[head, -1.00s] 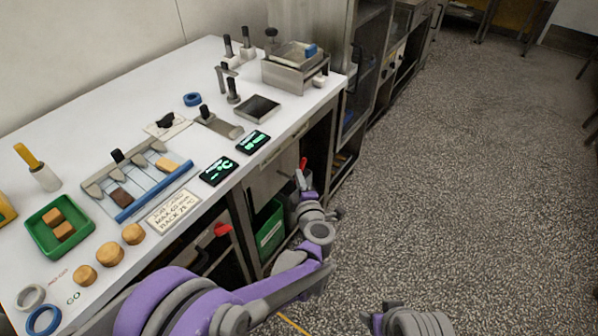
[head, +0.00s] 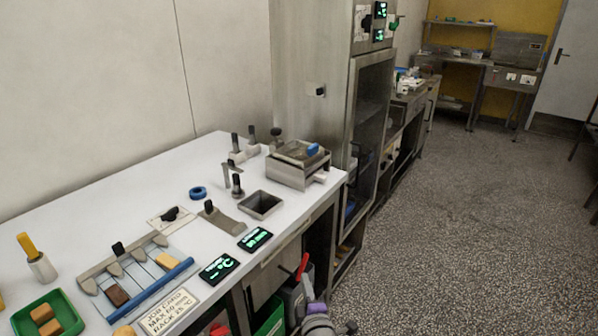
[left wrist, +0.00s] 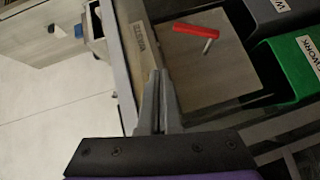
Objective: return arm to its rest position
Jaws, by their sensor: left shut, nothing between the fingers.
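My left gripper (head: 309,295) shows at the bottom middle of the head view, low in front of the bench, its purple and grey wrist cut off by the frame edge. In the left wrist view its two fingers (left wrist: 159,75) are shut together with nothing between them. They point toward the bench front, beside a grey panel (left wrist: 205,70) with a red-handled lever (left wrist: 198,30). I cannot tell whether the fingers touch the bench. My right arm and gripper are out of view.
The white bench (head: 110,215) carries a green tray (head: 66,306), a blue-edged rack (head: 150,290), two black displays (head: 218,267) and a metal box (head: 290,172). A green bin (left wrist: 285,70) and a grey bin (left wrist: 275,17) stand below. The floor (head: 450,220) at right is open.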

